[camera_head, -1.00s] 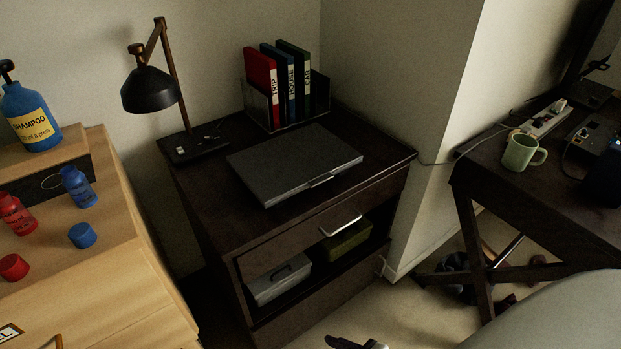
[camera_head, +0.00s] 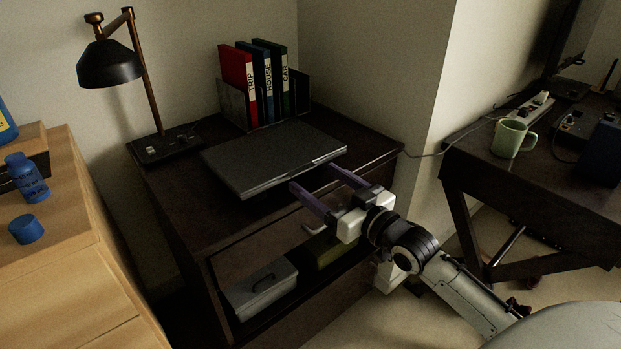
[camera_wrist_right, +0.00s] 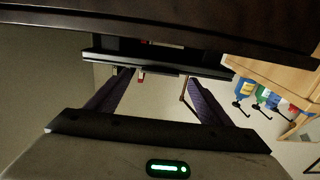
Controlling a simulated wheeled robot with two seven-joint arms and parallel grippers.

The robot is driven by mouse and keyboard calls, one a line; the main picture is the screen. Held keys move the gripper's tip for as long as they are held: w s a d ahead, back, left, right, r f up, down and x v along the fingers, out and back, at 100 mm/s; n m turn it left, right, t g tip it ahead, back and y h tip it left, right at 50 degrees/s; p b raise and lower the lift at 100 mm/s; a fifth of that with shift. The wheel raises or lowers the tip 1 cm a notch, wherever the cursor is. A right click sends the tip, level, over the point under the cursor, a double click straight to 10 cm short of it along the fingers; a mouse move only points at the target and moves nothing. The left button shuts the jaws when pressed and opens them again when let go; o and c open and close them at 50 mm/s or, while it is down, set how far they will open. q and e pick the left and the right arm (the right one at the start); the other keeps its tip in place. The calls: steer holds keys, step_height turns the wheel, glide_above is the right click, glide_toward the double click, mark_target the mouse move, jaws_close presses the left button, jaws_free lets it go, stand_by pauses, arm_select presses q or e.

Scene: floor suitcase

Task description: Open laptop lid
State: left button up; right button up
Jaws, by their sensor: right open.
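The closed dark grey laptop (camera_head: 270,155) lies flat on top of the dark wooden cabinet (camera_head: 180,205). Its lid is down, with a lighter front edge. My right gripper (camera_head: 312,177) is open and empty, with two purple fingers spread at the laptop's front edge. Whether the fingertips touch the laptop I cannot tell. In the right wrist view a dark slab, likely the laptop (camera_wrist_right: 155,57), crosses just beyond the fingertips (camera_wrist_right: 158,76). My left gripper is not in view.
A black desk lamp (camera_head: 110,65) stands left of the laptop, and a rack with red, blue and green binders (camera_head: 262,80) stands behind it. A grey box (camera_head: 260,290) sits on the open shelf below. A desk with a green mug (camera_head: 511,139) is at right.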

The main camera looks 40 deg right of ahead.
mark_target(305, 172)
steer(key=shift+w+a, duration=0.15)
steer(key=shift+w, duration=1.45)
